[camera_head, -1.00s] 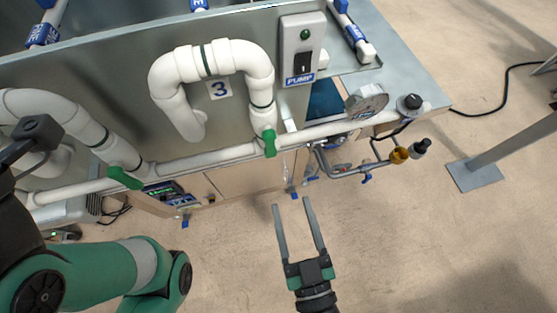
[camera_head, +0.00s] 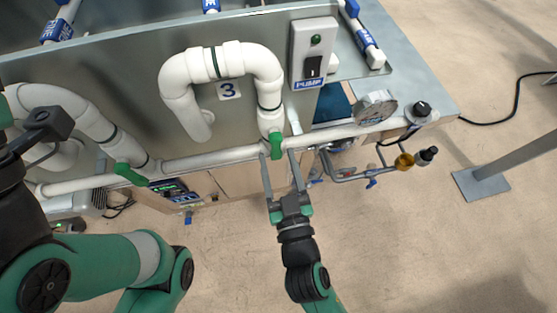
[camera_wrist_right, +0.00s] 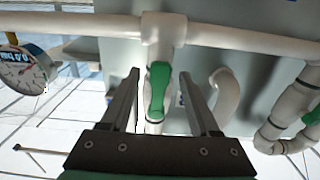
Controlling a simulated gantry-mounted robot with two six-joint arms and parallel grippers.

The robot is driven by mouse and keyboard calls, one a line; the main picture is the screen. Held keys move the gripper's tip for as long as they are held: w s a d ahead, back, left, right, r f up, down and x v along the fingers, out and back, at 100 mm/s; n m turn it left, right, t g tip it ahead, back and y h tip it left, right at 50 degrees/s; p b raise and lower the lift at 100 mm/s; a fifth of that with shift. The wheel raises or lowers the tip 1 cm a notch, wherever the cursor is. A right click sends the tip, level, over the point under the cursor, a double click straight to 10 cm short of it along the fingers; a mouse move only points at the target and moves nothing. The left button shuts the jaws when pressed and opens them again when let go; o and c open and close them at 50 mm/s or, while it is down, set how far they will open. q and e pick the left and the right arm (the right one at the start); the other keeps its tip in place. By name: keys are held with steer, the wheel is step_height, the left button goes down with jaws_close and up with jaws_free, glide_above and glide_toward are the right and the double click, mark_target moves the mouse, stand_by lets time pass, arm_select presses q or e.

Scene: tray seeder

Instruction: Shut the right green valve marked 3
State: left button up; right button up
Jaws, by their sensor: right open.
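The right valve's green handle (camera_head: 276,145) is on the white pipe below the right end of the white loop (camera_head: 221,62), by the plate marked 3 (camera_head: 229,90). The handle points down in the head view. My right gripper (camera_head: 278,154) is open, with one finger on each side of the handle. In the right wrist view the handle (camera_wrist_right: 160,88) lies between the open fingers (camera_wrist_right: 159,76), with a gap visible on both sides. My left arm shows at the left of the head view, but its fingers cannot be made out.
Another green valve handle (camera_head: 130,174) is on the pipe to the left. The pump switch box (camera_head: 313,55) is above right of the valve. A round gauge (camera_head: 376,106) and a black knob (camera_head: 421,108) are along the pipe to the right. The floor in front is clear.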

jaws_close()
stand_by(1.4)
